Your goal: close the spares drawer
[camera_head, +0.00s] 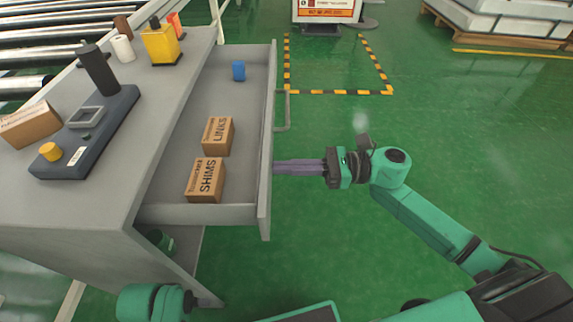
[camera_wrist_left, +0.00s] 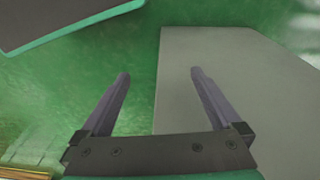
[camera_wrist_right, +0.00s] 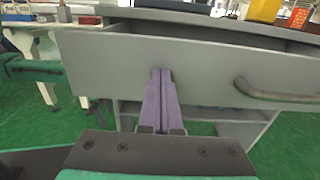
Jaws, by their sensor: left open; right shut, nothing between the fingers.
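The spares drawer (camera_head: 267,150) is pulled out of the grey workbench. It holds a SHIMS box (camera_head: 206,180), a LINKS box (camera_head: 218,136) and a blue cylinder (camera_head: 238,71). My right gripper (camera_head: 277,167) is shut and empty, its fingertips at the outer face of the drawer front. In the right wrist view the fingertips (camera_wrist_right: 160,72) meet or nearly meet the drawer front (camera_wrist_right: 205,75), left of its handle (camera_wrist_right: 275,93). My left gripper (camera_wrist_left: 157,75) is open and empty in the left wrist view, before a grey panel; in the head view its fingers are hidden.
On the workbench top (camera_head: 60,205) stand a dark tray (camera_head: 112,115) with parts, a yellow container (camera_head: 160,44), a white cylinder (camera_head: 122,48) and a cardboard box (camera_head: 30,124). Green floor (camera_head: 450,130) to the right is clear, with a striped marked square beyond the drawer.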

